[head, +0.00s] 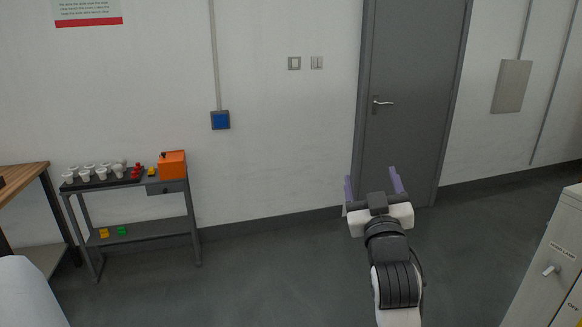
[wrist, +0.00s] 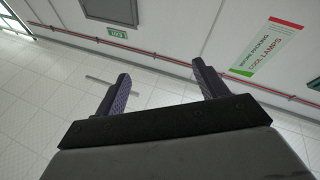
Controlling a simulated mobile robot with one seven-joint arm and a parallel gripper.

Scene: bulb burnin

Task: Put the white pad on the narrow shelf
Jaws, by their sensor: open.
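I cannot make out a white pad in either view. No shelf here is clearly the narrow one; a slim grey stand (head: 145,233) at the left in the head view has a top and a low shelf board. My gripper (head: 372,184) is raised in front of the grey door, right of the stand and well apart from it. Its two purple fingers stand wide apart with nothing between them. The wrist view also shows my gripper (wrist: 160,75) open and empty.
White cups (head: 90,171), small red and yellow pieces and an orange box (head: 172,164) crowd the stand's top. A wooden-topped table (head: 22,175) is at far left, a grey cabinet (head: 548,262) at right. Floor between is clear.

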